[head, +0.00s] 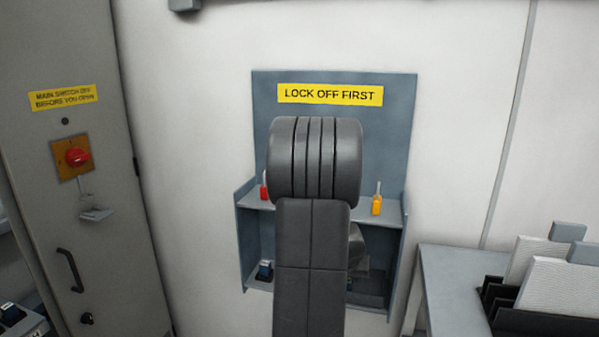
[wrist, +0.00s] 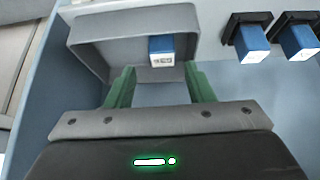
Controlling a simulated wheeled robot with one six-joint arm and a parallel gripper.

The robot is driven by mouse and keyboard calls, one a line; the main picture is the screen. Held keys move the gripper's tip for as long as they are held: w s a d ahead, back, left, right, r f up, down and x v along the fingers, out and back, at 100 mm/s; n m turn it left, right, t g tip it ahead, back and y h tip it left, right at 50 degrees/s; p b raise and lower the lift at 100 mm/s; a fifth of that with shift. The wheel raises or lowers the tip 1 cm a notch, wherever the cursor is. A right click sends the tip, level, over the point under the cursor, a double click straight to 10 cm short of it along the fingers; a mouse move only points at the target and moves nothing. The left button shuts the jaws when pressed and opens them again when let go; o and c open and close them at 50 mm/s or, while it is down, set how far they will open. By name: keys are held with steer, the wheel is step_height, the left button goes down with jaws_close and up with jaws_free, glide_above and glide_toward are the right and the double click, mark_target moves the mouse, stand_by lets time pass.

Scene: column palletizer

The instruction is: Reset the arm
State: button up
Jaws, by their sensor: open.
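The fingers point at an open grey tray (wrist: 88,50). A blue block with a white label (wrist: 161,50) is in the tray, beyond the fingertips and apart from them. In the head view my dark arm stands upright in front of the blue-grey lock-off station (head: 385,130), and the gripper is mostly hidden behind it.
In the wrist view, blue blocks in black holders (wrist: 252,42) stand right of the tray. In the head view, a red padlock (head: 264,190) and a yellow padlock (head: 377,202) stand on the shelf. A grey cabinet with a red switch (head: 77,157) is left; a table (head: 450,285) is right.

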steer(key=shift+s+a+f+t+b, duration=0.1)
steer(key=shift+s+f+t+b, duration=0.3)
steer(key=shift+b, duration=1.7)
steer(key=shift+r+t+h, duration=0.3)
steer(key=shift+r, duration=0.05)
step_height(320, 180, up, 6)
steer(key=s+p, duration=0.1)
steer(key=p, duration=0.2)
steer(key=s+a+b, duration=0.2)
steer(key=s, duration=0.5)
steer(key=s+a+b, duration=0.2)
steer(key=s, duration=0.5)
steer(key=shift+a+f, duration=0.15)
steer(key=shift+a, duration=0.25)
